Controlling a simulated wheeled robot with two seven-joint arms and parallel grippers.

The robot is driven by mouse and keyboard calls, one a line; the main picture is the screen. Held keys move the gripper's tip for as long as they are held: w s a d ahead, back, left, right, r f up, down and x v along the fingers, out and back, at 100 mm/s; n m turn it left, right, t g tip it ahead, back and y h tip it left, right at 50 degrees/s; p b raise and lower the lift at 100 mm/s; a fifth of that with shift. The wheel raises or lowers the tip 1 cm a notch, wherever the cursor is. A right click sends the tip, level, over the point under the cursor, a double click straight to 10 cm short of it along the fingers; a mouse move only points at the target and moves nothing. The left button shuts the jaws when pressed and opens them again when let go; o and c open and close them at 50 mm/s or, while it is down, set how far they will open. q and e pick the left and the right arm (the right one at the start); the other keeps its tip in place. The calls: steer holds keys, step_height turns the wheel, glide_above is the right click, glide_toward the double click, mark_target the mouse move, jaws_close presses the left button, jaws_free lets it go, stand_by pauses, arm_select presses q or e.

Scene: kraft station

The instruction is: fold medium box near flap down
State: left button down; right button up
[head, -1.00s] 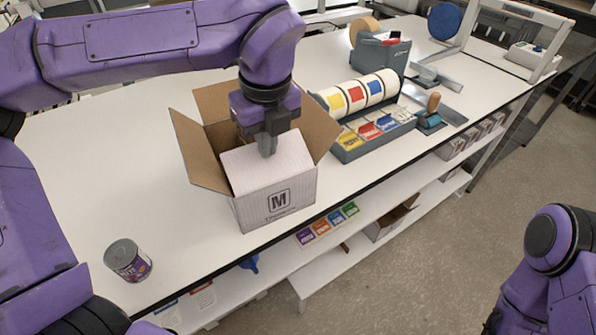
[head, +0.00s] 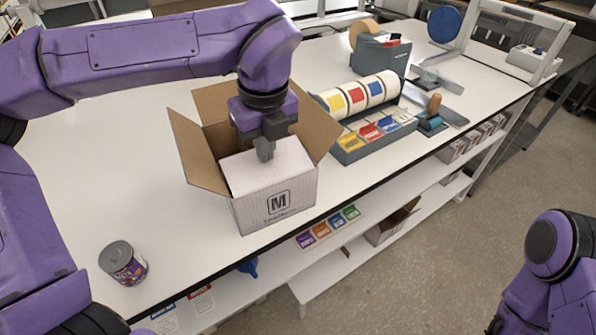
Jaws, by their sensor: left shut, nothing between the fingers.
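The medium box (head: 277,205) is a cardboard carton with a white front marked with an M, on the table. Its near flap (head: 285,163) is folded inward and lies over the near part of the opening, white side up. The left flap (head: 198,152), right flap (head: 317,130) and far flap (head: 212,101) stand open, brown inside showing. My left gripper (head: 265,155) is shut and empty, pointing down with its fingertips at the near flap; I cannot tell whether they press on it. My right gripper is not in view; only part of the right arm shows at lower right.
A can (head: 123,264) stands at the table's near left. A label dispenser (head: 366,118) sits close to the box's right, with a tape dispenser (head: 381,55) behind it. Lower shelves (head: 330,265) run under the front edge. The table left of the box is clear.

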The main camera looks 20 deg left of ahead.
arm_select(q)
steer(key=shift+f+b, duration=0.55)
steer(key=shift+f, duration=0.05)
stand_by(0.5)
step_height(320, 180, up, 9)
steer(key=p, duration=0.6)
